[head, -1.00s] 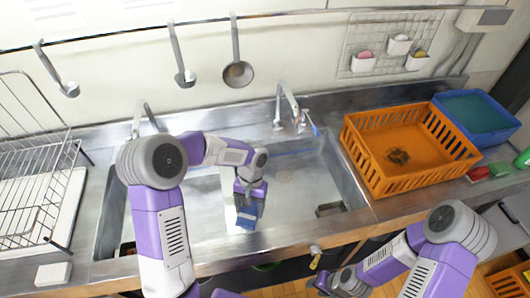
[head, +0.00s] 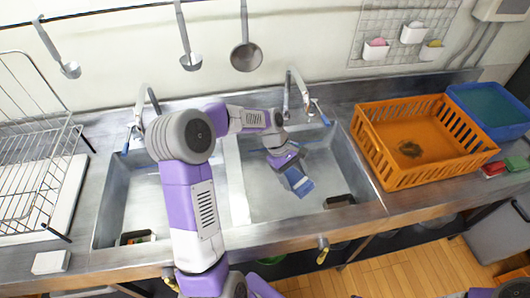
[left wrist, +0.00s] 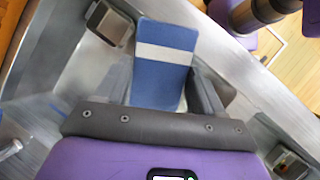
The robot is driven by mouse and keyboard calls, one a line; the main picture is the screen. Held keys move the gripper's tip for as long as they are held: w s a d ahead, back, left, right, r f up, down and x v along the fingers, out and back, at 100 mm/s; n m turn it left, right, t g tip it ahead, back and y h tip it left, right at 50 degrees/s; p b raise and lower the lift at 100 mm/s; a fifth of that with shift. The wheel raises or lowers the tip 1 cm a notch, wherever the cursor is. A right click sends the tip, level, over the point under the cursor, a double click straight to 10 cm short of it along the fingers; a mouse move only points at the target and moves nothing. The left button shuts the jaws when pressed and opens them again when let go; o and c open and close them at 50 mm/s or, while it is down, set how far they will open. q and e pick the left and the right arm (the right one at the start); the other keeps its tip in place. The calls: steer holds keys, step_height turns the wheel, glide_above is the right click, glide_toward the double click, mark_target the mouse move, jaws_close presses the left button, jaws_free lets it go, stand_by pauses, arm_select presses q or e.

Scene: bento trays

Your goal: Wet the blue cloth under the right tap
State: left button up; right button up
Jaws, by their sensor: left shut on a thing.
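The blue cloth (head: 299,182) hangs from my left gripper (head: 286,161) over the right basin (head: 258,203). In the left wrist view the cloth (left wrist: 163,75) is blue with a white stripe, between the two grey fingers of the shut left gripper (left wrist: 163,92). The right tap (head: 290,92) stands at the back of this basin, behind the gripper. Its blue-tipped handle (head: 322,114) is on its right side. I see no water stream. The cloth is in front of the spout, apart from it. My right gripper is not in view.
The left tap (head: 142,108) stands behind the left basin. An orange crate (head: 375,160) and a blue tub (head: 457,99) are on the counter at right. A wire rack (head: 30,150) is at left. Ladles hang above the sink. A dark drain box (head: 339,201) sits in the right basin.

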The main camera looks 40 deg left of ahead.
arm_select(q)
steer(key=w+a+r+n+t+y+b, duration=0.1)
steer(key=a+r+n+t+y+b, duration=0.2)
steer(key=a+n+t, duration=0.75)
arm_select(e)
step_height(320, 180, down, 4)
arm_select(q)
steer(key=w+a+f+n+g+p, duration=0.1)
steer(key=w+p, duration=0.2)
steer(key=w, duration=0.4)
steer(key=w+f+n+g+p, duration=0.1)
steer(key=w+g+p, duration=0.1)
steer(key=w, duration=0.5)
steer(key=shift+a+f+p, duration=0.3)
steer(key=shift+a+p, duration=0.1)
steer(key=shift+p, duration=0.45)
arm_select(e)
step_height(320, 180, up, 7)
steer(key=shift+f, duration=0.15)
arm_select(q)
steer(key=s+b, duration=0.5)
steer(key=s, duration=0.2)
steer(key=shift+s+a, duration=0.35)
steer(key=shift+s, duration=0.05)
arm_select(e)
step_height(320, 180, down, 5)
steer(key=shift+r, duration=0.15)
arm_select(q)
steer(key=shift+s+r, duration=0.1)
